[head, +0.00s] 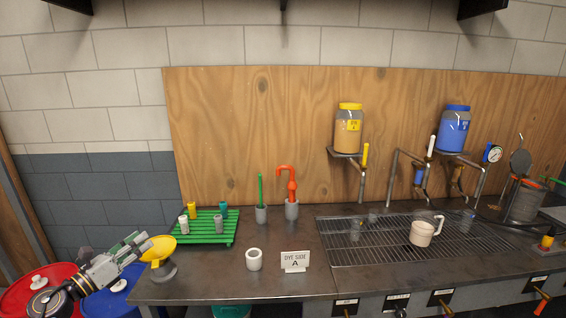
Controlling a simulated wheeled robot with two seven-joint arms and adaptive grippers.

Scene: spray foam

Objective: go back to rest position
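My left gripper (138,245) reaches in from the lower left, beside the left end of the bench (210,285). Its fingertips are close to a yellow scoop-like dish (158,250) on a dark grey foot (161,271) at the bench's left edge. The fingers are small and seen at a slant, so I cannot tell whether they are open or shut, or whether they touch the dish. My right gripper is not in view.
A green rack (205,230) with small bottles, a white cup (254,260) and a sign (295,261) stand on the bench. A mug (422,234) stands on the metal grate (370,252). Red (22,290) and blue (105,301) drums lie below my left arm.

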